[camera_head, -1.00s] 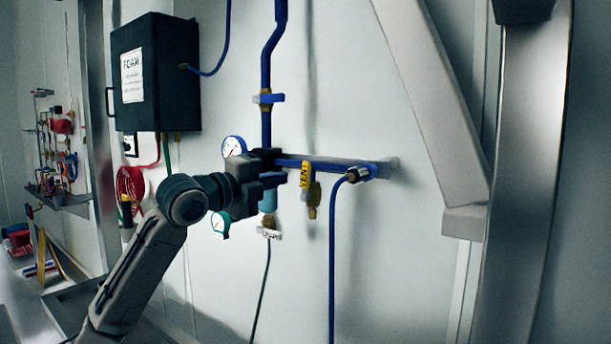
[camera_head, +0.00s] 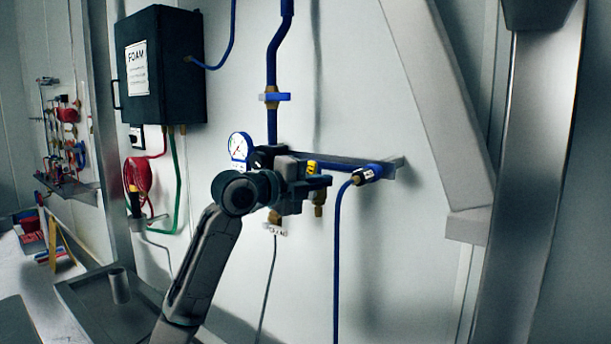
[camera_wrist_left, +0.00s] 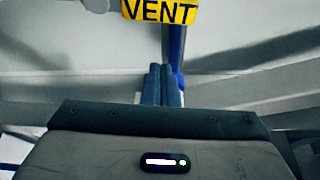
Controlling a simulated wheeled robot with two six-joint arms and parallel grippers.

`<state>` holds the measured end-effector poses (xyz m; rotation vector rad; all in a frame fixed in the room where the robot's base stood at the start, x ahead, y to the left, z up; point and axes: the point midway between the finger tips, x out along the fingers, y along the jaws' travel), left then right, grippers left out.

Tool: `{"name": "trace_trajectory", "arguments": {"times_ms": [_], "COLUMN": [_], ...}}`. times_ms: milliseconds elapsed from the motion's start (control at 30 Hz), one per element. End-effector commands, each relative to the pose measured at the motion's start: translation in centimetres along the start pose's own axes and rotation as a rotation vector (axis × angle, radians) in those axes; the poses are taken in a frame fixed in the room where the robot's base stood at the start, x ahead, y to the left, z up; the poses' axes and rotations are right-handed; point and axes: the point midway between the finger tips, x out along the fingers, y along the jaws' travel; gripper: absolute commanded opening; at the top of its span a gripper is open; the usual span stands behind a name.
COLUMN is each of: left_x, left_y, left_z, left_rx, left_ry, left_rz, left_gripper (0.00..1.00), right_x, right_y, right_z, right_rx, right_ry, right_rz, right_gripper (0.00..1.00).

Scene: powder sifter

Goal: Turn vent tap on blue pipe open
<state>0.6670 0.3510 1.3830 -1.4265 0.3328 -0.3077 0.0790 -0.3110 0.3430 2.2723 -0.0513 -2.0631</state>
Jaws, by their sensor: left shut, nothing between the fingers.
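The blue pipe (camera_head: 342,162) runs across the wall to the right of the white gauge. The yellow vent tap handle (camera_head: 312,166) is on it, mostly hidden behind my left gripper (camera_head: 325,184). Its brass lower part (camera_head: 319,206) hangs below the gripper. In the left wrist view the yellow handle marked VENT (camera_wrist_left: 160,11) is at the top edge, cut off. There the left gripper's fingers (camera_wrist_left: 163,84) are shut together with nothing between them, just below the handle in the picture. I cannot tell whether they touch it. My right gripper is not in view.
A white gauge (camera_head: 239,147) is left of the gripper, close to it. A blue hose (camera_head: 337,250) hangs from the pipe's right fitting (camera_head: 366,174). A dark FOAM box (camera_head: 175,70) is at upper left. The wall below right is clear.

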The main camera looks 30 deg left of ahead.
Motion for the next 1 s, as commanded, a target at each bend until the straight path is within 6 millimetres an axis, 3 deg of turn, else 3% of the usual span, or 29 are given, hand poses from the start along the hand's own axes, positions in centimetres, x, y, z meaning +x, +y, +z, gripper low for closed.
{"name": "trace_trajectory", "arguments": {"times_ms": [133,433,1000], "left_x": [1.9,0.5,0.0], "left_y": [-0.3,-0.1,0.2], "left_z": [-0.1,3.2,4.5], "left_rx": [-0.003,0.002,-0.038], "left_ry": [0.003,-0.002,-0.003], "left_rz": [-0.001,0.002,-0.013], "left_gripper": [0.00,0.00,0.00], "right_x": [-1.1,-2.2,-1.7], "right_y": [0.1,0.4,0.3], "right_z": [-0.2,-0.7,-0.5], "right_rx": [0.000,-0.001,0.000], "right_ry": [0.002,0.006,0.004], "right_rz": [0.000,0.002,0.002], "right_gripper": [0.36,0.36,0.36]}}
